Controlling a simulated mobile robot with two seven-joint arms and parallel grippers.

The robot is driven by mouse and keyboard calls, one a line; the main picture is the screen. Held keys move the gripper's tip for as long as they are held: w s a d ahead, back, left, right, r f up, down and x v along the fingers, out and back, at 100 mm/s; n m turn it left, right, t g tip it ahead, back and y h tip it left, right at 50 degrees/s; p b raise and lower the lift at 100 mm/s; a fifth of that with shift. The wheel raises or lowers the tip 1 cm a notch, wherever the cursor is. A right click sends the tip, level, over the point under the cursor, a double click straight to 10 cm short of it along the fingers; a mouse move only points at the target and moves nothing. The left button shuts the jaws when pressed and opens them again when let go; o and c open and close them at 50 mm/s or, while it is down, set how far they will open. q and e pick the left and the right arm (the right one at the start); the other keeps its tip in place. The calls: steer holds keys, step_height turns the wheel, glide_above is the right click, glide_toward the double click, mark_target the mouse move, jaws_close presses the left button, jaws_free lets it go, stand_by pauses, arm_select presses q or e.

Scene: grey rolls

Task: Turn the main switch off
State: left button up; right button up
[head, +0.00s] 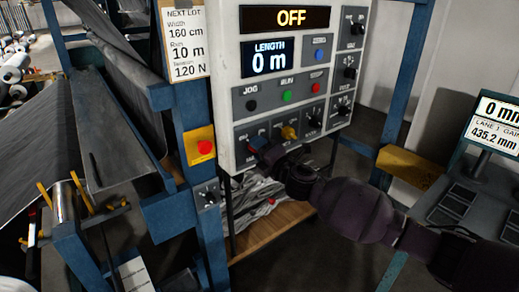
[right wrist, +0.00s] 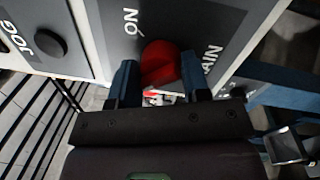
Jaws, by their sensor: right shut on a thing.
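The main switch (right wrist: 160,62) is a red rotary knob on a dark grey plate marked ON and MAIN, seen in the right wrist view. My right gripper (right wrist: 160,80) has its two blue fingers shut on the knob, one on each side. In the head view my right gripper (head: 258,148) reaches from the right to the lower left corner of the white control panel (head: 226,100) and hides the switch there. The display (head: 291,18) at the panel's top reads OFF. The exact angle of the knob is hard to tell. My left gripper is not in view.
JOG (head: 251,105), RUN (head: 287,96) and a red button sit above the gripper. A yellow knob (head: 289,132) and other selectors are to its right. A red emergency button (head: 205,147) is on the blue post. A LENGTH display (head: 268,58) reads 0 m.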

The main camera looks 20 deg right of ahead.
steer(key=o, duration=0.8)
steer(key=shift+f, duration=0.35)
steer(key=shift+o, duration=0.3)
steer(key=shift+r, duration=0.2)
steer(key=shift+s, duration=0.1)
steer(key=b+v, duration=0.1)
steer(key=v, duration=0.9)
steer(key=shift+s+d+b, duration=0.15)
steer(key=shift+s+b, duration=0.15)
steer(key=shift+f, duration=0.1)
steer(key=s+d+f+m+g+h, duration=0.2)
steer(key=s+f+m+g+h, duration=0.1)
steer(key=s+f+m, duration=0.9)
steer(key=s+d+f+m+g+h+b, duration=0.1)
steer(key=s+d+f+m+g+h, duration=0.1)
steer(key=s+f+m, duration=1.1)
step_height(320, 180, down, 6)
steer(key=shift+s+r+g+h, duration=0.1)
steer(key=shift+s+g+h, duration=0.6)
steer(key=shift+s, duration=0.4)
